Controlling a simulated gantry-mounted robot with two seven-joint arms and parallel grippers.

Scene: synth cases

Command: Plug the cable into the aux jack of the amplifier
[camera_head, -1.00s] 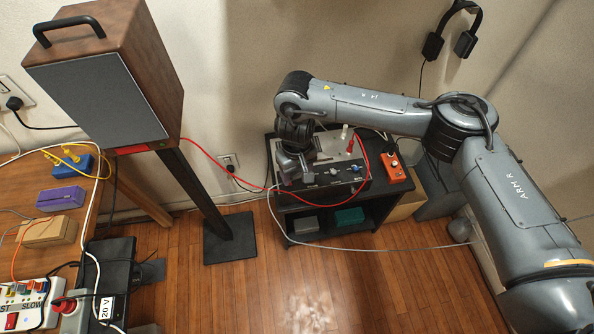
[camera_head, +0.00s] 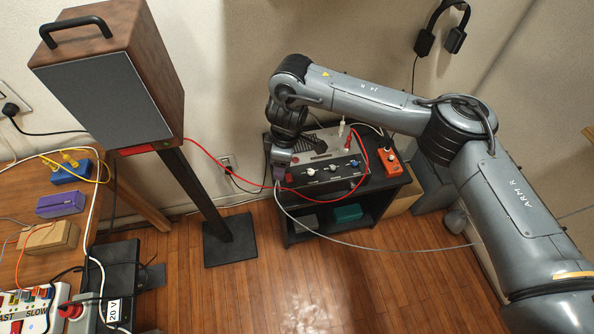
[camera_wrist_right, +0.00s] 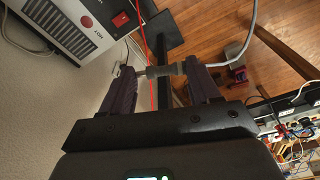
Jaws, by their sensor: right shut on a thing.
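The amplifier (camera_head: 322,158) is a grey box with a dark front panel of knobs, standing on a black cart. My right gripper (camera_head: 279,174) is at the amplifier's left end, pointing down. In the right wrist view its purple fingers (camera_wrist_right: 160,71) are shut on a small grey plug (camera_wrist_right: 166,70) lying across between them. The grey cable (camera_head: 370,248) runs from the gripper in a loop to the right; it also shows in the wrist view (camera_wrist_right: 240,48). I cannot make out the aux jack or whether the plug touches the amplifier. My left gripper is out of view.
An orange pedal (camera_head: 389,162) sits right of the amplifier. A red cable (camera_head: 225,170) crosses from the speaker (camera_head: 105,95) to the amplifier. A pale vented box with a red switch (camera_wrist_right: 75,22) is close by in the wrist view.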

